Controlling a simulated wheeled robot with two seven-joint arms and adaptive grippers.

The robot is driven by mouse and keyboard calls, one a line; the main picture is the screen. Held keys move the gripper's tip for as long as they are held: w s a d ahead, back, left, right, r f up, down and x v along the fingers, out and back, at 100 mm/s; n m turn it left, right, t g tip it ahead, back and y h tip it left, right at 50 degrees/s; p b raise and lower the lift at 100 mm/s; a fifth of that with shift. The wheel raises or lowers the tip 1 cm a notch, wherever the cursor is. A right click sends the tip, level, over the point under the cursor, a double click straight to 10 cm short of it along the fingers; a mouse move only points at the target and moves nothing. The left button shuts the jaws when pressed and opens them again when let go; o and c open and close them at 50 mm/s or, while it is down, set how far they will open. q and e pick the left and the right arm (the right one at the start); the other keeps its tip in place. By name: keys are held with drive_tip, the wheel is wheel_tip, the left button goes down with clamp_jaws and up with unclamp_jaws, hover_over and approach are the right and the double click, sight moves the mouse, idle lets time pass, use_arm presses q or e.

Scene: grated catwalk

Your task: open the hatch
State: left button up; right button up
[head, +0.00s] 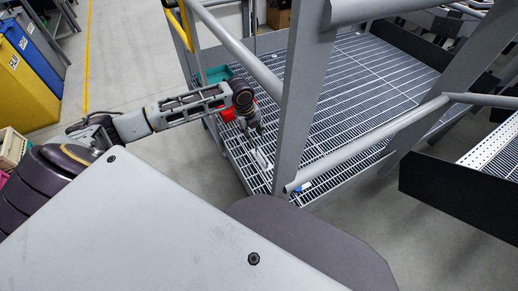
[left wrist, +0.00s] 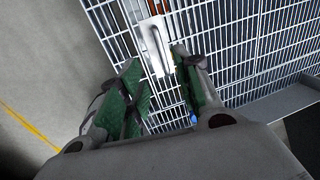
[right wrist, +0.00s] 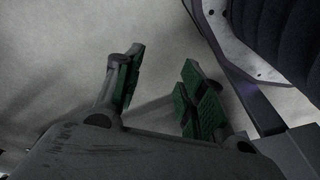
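The hatch appears to be part of the grated catwalk floor (head: 345,85); its outline cannot be made out. A pale plate with a bar-like handle (head: 261,158) lies on the grating near the front left corner. It also shows in the left wrist view (left wrist: 157,46), just beyond the fingertips. My left gripper (head: 253,128) reaches over the catwalk edge and points down above the handle, apart from it. Its green-padded fingers (left wrist: 160,80) are open with nothing between them. My right gripper (right wrist: 163,68) is open and empty over bare floor, away from the catwalk.
Grey railing posts and rails (head: 300,90) stand around the catwalk, right of my left arm. A small blue item (head: 302,187) is on the grating near a post. A teal tray (head: 219,74) and a red object (head: 227,114) are by the left edge.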

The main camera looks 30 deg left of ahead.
use_arm(q)
drive_tip(key=f, duration=0.2)
drive_tip(key=b, duration=0.2)
hover_over(259, 151)
drive_tip(key=s, duration=0.1)
drive_tip(key=shift+f, duration=2.2)
drive_tip(key=shift+w+f+b, duration=0.15)
drive_tip(key=shift+f+b, duration=0.05)
drive_tip(key=shift+f, duration=0.8)
drive_tip(key=shift+w+f+b, duration=0.2)
drive_tip(key=shift+f+b, duration=0.05)
drive_tip(key=shift+f, duration=0.7)
drive_tip(key=shift+w+f+b, duration=0.15)
drive_tip(key=shift+f+b, duration=0.05)
drive_tip(key=shift+f, duration=0.8)
use_arm(e)
wheel_tip(259, 151, up, 8)
drive_tip(key=a, duration=0.1)
drive_tip(key=shift+w+a, duration=0.35)
drive_tip(key=shift+w, duration=0.1)
use_arm(q)
clamp_jaws()
